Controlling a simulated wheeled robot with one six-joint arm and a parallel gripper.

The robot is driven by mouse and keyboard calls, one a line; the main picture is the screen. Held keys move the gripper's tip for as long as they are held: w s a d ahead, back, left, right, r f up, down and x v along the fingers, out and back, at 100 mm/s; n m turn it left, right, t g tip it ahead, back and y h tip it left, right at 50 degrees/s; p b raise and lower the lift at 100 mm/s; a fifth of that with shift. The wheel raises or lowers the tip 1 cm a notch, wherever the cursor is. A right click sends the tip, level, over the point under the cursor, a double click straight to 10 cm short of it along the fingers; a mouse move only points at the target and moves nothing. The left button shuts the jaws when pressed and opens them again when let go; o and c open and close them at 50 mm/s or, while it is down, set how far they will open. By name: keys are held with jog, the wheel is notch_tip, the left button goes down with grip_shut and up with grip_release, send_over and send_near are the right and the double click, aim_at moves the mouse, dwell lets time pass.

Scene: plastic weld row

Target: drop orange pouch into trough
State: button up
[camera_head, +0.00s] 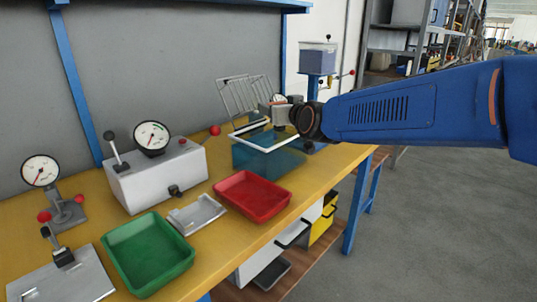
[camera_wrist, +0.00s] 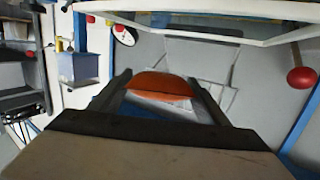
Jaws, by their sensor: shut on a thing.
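In the wrist view, the orange pouch (camera_wrist: 160,84) sits between the two dark fingers of my gripper (camera_wrist: 164,92), which is shut on it. A pale patch shows just below the orange part. In the head view, my gripper (camera_head: 278,112) is above the far side of a see-through blue trough (camera_head: 258,160) with a white rim. The pouch cannot be made out in the head view. The white rim (camera_wrist: 200,27) crosses the top of the wrist view. The trough's inside is mostly hidden by its near wall.
A red tray (camera_head: 252,195) and a green tray (camera_head: 147,253) lie on the yellow bench (camera_head: 325,170). A wire rack (camera_head: 243,97) stands behind the trough. A white gauge box (camera_head: 158,178) and a small metal tray (camera_head: 196,214) are to the left.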

notch_tip(320, 180, down, 7)
jog(key=a, duration=0.1)
jog(key=shift+a, duration=0.25)
jog(key=shift+w+d, duration=0.1)
jog(key=shift+w, duration=0.05)
jog(key=o, duration=1.1)
jog(key=shift+d+r, duration=0.1)
jog(key=shift+d, duration=0.05)
jog(key=shift+o, duration=0.2)
jog(key=v, duration=1.7)
jog(key=shift+r, duration=0.25)
jog(key=shift+d, duration=0.1)
